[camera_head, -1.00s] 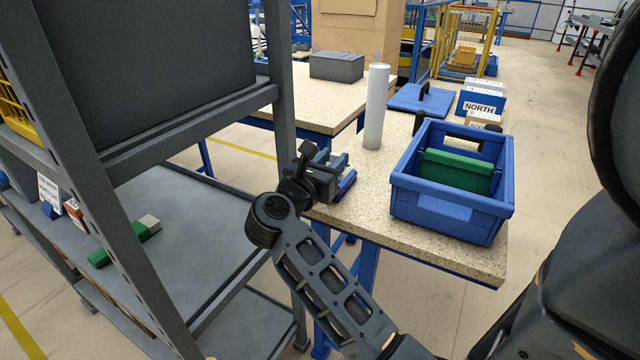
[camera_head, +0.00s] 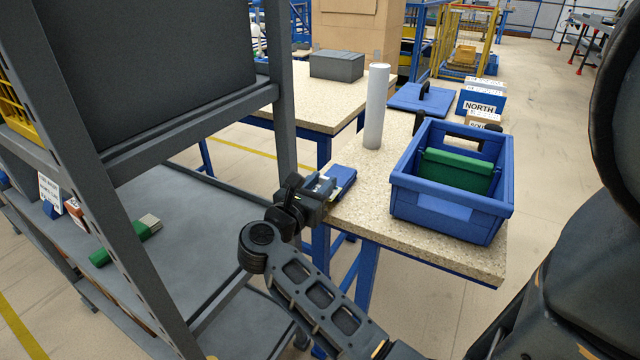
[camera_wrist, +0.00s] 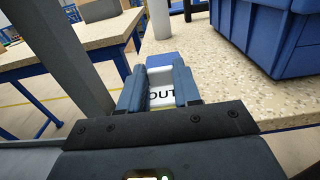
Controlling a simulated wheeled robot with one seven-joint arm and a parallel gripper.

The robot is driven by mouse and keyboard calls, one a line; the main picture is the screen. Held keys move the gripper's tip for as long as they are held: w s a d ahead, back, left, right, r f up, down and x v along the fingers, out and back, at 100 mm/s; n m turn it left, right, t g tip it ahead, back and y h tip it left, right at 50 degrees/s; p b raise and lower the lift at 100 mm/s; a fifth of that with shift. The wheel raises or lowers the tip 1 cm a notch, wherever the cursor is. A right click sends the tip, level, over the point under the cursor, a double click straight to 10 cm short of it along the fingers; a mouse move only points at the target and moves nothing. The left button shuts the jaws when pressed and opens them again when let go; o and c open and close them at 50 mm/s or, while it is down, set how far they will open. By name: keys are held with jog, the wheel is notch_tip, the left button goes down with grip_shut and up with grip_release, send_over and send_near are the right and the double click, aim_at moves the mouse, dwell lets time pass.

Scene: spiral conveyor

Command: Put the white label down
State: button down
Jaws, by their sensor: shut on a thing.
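My gripper (camera_head: 322,186) is at the near left edge of the speckled table (camera_head: 362,215), between that table and the grey shelf. In the wrist view my gripper (camera_wrist: 160,92) is shut on the white label (camera_wrist: 162,98), which shows black letters that look like "OUT" between the fingers. A blue piece (camera_wrist: 160,60) shows just beyond the label; it also shows at the gripper tip in the head view (camera_head: 343,174). I cannot tell whether it is joined to the label, or whether it touches the table top.
A blue bin (camera_head: 445,213) with a green thing (camera_head: 457,170) inside stands at the table's right. A white cylinder (camera_head: 375,108) stands upright behind the gripper. A grey shelf post (camera_head: 284,100) is close on the left. Speckled table top between cylinder and bin is clear.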

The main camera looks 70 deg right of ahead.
jog(key=shift+f+b, duration=0.3)
jog(key=shift+f, duration=0.15)
jog(key=c, duration=0.8)
grip_release()
jog(key=shift+r, duration=0.1)
jog(key=shift+r, duration=0.15)
